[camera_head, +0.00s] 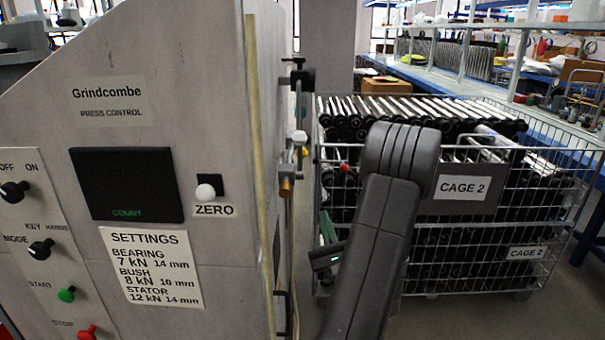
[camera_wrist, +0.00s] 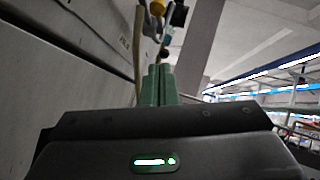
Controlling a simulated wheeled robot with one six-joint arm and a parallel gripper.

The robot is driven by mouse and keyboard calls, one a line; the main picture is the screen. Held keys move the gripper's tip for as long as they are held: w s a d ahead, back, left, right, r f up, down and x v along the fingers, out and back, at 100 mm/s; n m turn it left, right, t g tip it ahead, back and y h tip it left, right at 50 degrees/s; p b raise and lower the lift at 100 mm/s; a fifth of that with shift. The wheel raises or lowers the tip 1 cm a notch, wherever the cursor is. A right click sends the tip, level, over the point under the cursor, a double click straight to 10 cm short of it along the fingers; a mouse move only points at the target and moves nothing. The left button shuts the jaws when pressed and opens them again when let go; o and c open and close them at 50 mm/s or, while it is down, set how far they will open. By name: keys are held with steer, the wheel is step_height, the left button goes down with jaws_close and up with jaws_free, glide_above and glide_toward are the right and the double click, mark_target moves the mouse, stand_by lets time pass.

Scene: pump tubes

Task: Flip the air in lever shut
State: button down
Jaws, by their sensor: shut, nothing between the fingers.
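A column of air fittings (camera_head: 298,140) runs up the side of the grey press cabinet, with a black part at the top and a brass piece (camera_head: 286,187) lower down. A small red knob (camera_head: 344,168) shows just right of the fittings; I cannot tell for certain that it is the air in lever. My gripper (camera_head: 323,214) is below the fittings, partly hidden by my arm. In the wrist view, its green fingers (camera_wrist: 158,68) are together and empty, pointing up along the cabinet side. Fittings show above the fingertips, with a yellow part (camera_wrist: 157,8) at the top edge, apart from them.
The press cabinet (camera_head: 200,60) fills the left, with its knobs, buttons and dark display (camera_head: 127,184). A wire cage (camera_head: 460,270) labelled CAGE 2, full of tubes, stands behind my arm. A blue-edged bench (camera_head: 560,140) runs along the right. Some floor shows between cage and bench.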

steer(key=s+r+p+x, duration=0.2)
steer(key=p+x, duration=0.5)
steer(key=x, duration=0.5)
steer(key=shift+w+a+r, duration=0.3)
steer(key=shift+a+r, duration=0.05)
steer(key=shift+a, duration=0.1)
